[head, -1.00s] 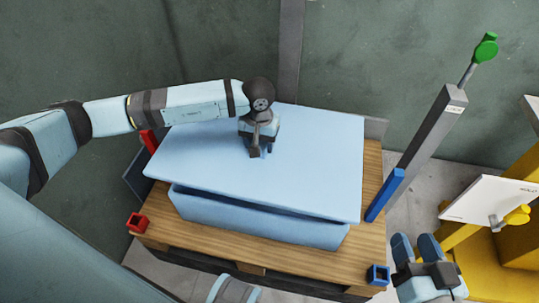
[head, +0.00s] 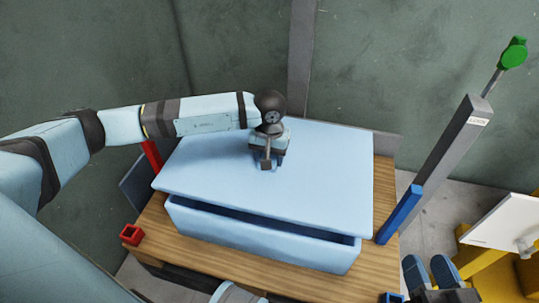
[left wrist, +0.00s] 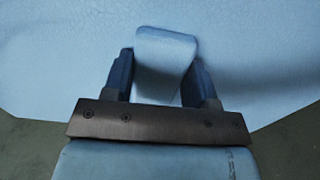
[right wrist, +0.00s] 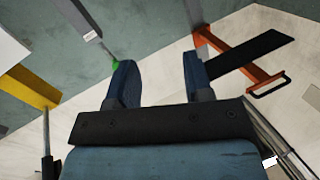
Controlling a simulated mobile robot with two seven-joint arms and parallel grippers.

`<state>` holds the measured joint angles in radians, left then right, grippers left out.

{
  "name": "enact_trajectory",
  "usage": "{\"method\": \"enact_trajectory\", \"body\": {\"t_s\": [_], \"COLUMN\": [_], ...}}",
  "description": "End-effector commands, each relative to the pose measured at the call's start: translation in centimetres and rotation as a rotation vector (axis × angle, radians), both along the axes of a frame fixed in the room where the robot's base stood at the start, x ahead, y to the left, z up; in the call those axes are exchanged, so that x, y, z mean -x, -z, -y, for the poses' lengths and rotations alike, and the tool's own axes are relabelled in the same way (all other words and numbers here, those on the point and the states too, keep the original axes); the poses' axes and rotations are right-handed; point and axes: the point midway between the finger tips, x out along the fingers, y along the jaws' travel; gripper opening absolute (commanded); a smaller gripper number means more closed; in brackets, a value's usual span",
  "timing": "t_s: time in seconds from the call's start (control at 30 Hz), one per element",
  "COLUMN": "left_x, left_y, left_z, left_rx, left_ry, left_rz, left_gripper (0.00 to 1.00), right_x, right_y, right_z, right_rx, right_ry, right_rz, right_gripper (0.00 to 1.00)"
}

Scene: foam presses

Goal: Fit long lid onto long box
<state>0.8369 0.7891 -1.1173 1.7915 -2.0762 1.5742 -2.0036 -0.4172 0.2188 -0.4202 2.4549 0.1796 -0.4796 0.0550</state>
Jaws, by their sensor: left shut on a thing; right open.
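The long lid (head: 325,165) is a flat light-blue panel over the long box (head: 255,243), a light-blue box on a wooden pallet table. A dark gap shows along the box's front, so the lid is not flush there. The lid hides the box's back. My left gripper (head: 267,163) is above the lid's middle, shut on its raised grip block. In the left wrist view the block (left wrist: 165,60) stands between the fingers. My right gripper (head: 430,268) is open and empty, right of the table; its fingers show apart in the right wrist view (right wrist: 157,85).
The wooden table (head: 150,228) has a red corner socket (head: 131,235) at front left and a blue one (head: 391,297) at front right. A blue post (head: 400,214) and a grey post with a green knob (head: 513,52) stand right. A yellow frame (head: 480,262) is beyond.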

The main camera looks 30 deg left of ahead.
Motion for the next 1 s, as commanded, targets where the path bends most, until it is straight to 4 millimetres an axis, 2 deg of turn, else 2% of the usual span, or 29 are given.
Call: {"method": "enact_trajectory", "body": {"t_s": [0.03, 0.3, 0.7, 1.0], "left_x": [0.0, 0.0, -0.1, -0.1], "left_y": [0.7, 2.9, 6.1, 7.5], "left_z": [0.0, 0.0, 0.0, 0.0], "left_rx": [0.0, 0.0, 0.0, 0.0], "left_ry": [0.0, 0.0, 0.0, 0.0], "left_rz": [0.0, 0.0, 0.001, 0.001], "left_gripper": [0.27, 0.27, 0.27, 0.27], "right_x": [0.0, -0.2, -1.5, -2.1], "right_y": [0.7, 2.6, 1.8, 1.5], "right_z": [0.0, 0.0, 0.8, 1.2], "right_rx": [0.007, 0.047, 0.128, 0.172], "right_ry": [-0.003, -0.016, -0.008, -0.003], "right_rz": [-0.006, -0.032, 0.126, 0.206], "right_gripper": [0.47, 0.47, 0.47, 0.47]}}
